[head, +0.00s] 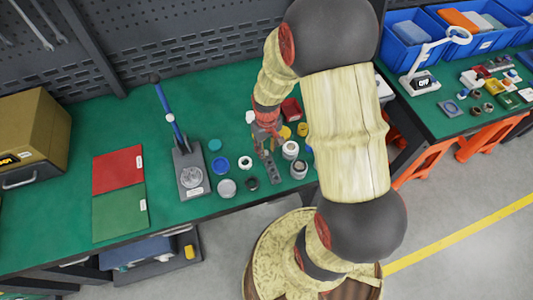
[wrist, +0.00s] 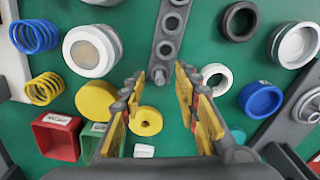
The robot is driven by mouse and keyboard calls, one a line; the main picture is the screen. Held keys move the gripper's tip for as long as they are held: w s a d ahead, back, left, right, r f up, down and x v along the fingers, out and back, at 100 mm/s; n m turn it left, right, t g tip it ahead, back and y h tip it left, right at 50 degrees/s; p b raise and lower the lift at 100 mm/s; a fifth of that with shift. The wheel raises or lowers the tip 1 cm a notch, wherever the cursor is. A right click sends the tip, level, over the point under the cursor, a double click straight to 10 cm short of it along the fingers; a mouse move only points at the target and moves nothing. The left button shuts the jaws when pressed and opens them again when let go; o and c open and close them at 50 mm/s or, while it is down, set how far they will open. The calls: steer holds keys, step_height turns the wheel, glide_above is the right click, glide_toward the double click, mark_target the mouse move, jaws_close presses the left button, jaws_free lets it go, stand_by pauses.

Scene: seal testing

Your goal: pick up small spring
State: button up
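Two springs lie on the green mat at the left of the wrist view: a blue coil (wrist: 35,36) and a slightly smaller yellow coil (wrist: 43,89) below it. My gripper (wrist: 160,76) is open, its two yellow-padded fingers apart with nothing held between them. Both springs are to the left of the fingers. A yellow ring (wrist: 146,121) shows on the mat between the fingers. In the head view my gripper (head: 268,145) hangs low over the cluster of parts; I cannot make out the springs there.
A grey bar with holes (wrist: 170,35) lies ahead of the fingers. A white-rimmed cup (wrist: 91,50), a yellow disc (wrist: 95,99), a red box (wrist: 56,136), a black ring (wrist: 239,20), a white ring (wrist: 216,79) and a blue cap (wrist: 260,99) surround my gripper. The mat's left part holds a lever press (head: 188,170).

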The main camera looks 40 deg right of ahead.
steer(key=shift+c, duration=1.2)
jaws_close()
